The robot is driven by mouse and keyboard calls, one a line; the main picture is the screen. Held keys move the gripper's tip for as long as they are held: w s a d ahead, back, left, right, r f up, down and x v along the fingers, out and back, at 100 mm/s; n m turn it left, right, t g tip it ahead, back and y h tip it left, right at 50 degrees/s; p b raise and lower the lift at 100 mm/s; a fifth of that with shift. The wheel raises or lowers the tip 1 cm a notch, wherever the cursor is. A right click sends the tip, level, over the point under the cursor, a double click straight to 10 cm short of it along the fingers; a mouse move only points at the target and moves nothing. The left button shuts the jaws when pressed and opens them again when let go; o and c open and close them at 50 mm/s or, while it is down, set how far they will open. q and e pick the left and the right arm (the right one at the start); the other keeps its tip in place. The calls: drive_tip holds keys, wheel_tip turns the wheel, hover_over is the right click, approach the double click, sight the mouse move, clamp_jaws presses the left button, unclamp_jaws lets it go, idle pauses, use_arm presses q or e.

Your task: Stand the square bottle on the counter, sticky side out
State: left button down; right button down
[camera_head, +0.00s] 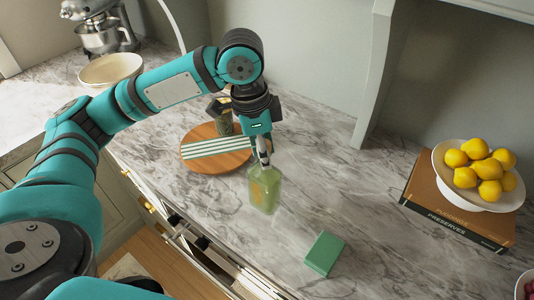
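A green, see-through square bottle (265,190) is upright near the front edge of the marble counter (350,210). A yellowish patch shows on its face; I cannot tell whether that is the sticky side. My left gripper (264,158) points down at the top of the bottle, with its fingers closed together at the neck. The fingers hide most of the neck. I cannot tell whether the bottle's base touches the counter. My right gripper is not in view.
A round wooden board (235,160) with a striped cloth (215,147) lies left of the bottle. A green block (324,253) lies in front to the right. A bowl of lemons (462,195) stands on a brown book (455,218) at right. The counter between is clear.

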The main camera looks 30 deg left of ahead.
use_arm(q)
drive_tip(key=shift+w, duration=0.9)
drive_tip(key=shift+f+p, duration=0.55)
drive_tip(key=shift+f, duration=1.2)
drive_tip(key=c, duration=1)
unclamp_jaws()
drive_tip(key=shift+s+f, duration=0.1)
drive_tip(key=shift+f, duration=0.05)
drive_tip(key=r, duration=0.4)
drive_tip(key=a+r, duration=0.1)
drive_tip(key=r, duration=0.3)
drive_tip(key=s+r+b, duration=0.1)
drive_tip(key=r, duration=0.3)
drive_tip(key=shift+a, duration=0.25)
